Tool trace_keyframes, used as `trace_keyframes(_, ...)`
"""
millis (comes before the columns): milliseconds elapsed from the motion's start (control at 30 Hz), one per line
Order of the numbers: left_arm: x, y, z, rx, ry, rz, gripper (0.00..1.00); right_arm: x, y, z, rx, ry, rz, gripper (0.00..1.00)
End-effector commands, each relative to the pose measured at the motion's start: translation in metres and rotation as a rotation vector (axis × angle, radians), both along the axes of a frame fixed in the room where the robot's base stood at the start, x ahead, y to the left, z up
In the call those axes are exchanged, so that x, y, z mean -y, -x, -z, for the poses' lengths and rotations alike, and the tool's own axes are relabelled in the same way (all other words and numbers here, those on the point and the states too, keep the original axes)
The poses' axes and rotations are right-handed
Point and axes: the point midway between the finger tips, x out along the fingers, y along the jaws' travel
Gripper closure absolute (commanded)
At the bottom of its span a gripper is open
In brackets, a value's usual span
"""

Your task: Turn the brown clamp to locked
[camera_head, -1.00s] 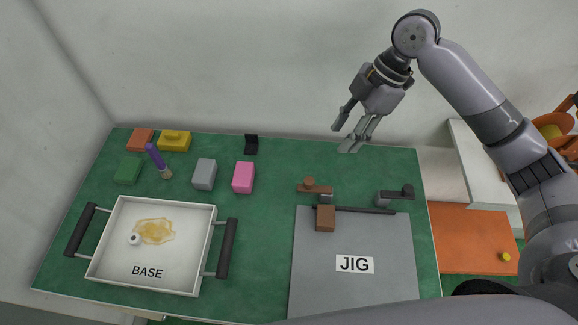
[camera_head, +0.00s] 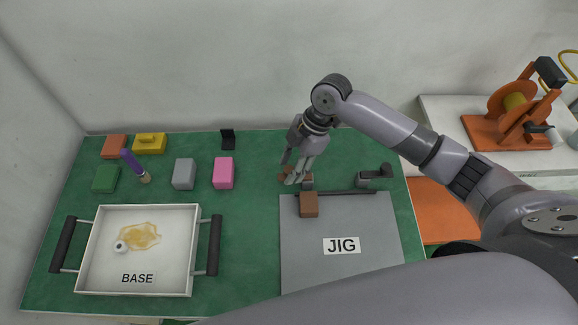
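The brown clamp (camera_head: 283,177) stands at the back left edge of the grey jig plate (camera_head: 300,245), and its arm shows only in part behind my fingers. My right gripper (camera_head: 288,174) is over the clamp, its fingers pointing down and apart. I cannot tell whether they touch the clamp. A brown block (camera_head: 309,205) sits just in front of it on the jig. A dark grey clamp (camera_head: 374,177) stands at the jig's back right. My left gripper is not in view.
A white BASE tray (camera_head: 137,288) with black handles stands at left. A pink block (camera_head: 223,173), a grey block (camera_head: 184,174) and a purple-handled brush (camera_head: 133,162) are behind it. Green table is clear between tray and jig. An orange reel stand (camera_head: 515,110) is far right.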

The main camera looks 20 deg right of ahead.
Motion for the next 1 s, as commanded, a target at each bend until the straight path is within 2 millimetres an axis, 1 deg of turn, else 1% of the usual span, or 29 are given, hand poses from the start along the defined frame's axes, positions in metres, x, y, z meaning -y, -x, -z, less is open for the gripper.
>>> trace_keyframes(100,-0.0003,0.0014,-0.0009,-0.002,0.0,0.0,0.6,-0.0037,0.0004,0.0091,0.0,0.0,0.0,0.6)
trace_keyframes(200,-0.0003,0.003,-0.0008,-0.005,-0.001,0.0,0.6,-0.0051,0.0005,0.0125,0.001,0.001,-0.001,0.6)
trace_keyframes(467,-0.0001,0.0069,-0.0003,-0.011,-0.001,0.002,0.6,-0.0053,0.0005,0.0133,0.001,0.001,-0.001,0.61)
trace_keyframes(1000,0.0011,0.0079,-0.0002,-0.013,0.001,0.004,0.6,-0.0048,0.0,0.0129,0.002,0.001,0.001,0.97)
